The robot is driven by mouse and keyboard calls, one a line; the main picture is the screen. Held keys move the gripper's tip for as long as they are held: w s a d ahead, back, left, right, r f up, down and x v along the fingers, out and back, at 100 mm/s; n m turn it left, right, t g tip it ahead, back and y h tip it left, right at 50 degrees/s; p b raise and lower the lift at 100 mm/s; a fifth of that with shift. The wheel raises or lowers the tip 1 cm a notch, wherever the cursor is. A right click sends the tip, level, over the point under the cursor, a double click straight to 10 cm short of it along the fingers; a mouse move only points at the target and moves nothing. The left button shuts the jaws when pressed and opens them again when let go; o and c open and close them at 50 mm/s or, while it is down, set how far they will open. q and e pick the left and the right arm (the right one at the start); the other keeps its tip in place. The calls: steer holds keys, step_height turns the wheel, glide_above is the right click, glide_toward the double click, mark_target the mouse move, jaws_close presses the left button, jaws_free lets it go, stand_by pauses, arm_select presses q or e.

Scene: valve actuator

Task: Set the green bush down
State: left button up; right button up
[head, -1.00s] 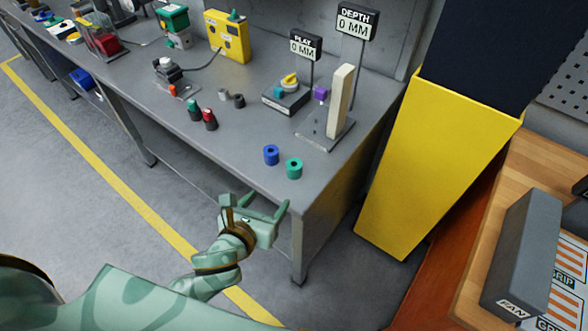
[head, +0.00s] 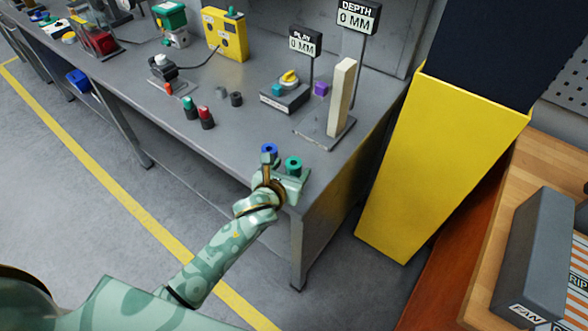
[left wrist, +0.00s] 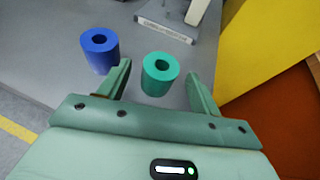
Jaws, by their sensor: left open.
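The green bush (head: 293,164) is a short teal-green ring with a hole in its top. It stands upright near the front right corner of the grey bench. In the left wrist view the green bush (left wrist: 160,73) lies ahead, between the lines of the two spread fingers. My left gripper (head: 285,172) is open and empty, close to the bush at the bench edge. Its fingers show in the left wrist view (left wrist: 158,82), one on each side of the bush, with gaps. The head view hides the bush's lower part behind my gripper. My right gripper is not in view.
A blue bush (head: 269,149) stands just left of the green one, close to my left finger. A plate with an upright cream bar (head: 341,98) is behind. A PLAY-labelled device (head: 284,95) and red and green capped pieces (head: 206,118) stand on the bench (head: 240,142). A yellow bin (head: 440,165) is right.

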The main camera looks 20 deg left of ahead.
arm_select(q)
steer(key=shift+w+f, duration=0.3)
steer(key=shift+w, duration=0.3)
steer(key=shift+r, duration=0.1)
steer(key=shift+s, duration=0.1)
steer(key=shift+c, duration=0.3)
steer(key=c, duration=1.1)
steer(key=shift+r, duration=0.1)
steer(key=shift+c, duration=0.2)
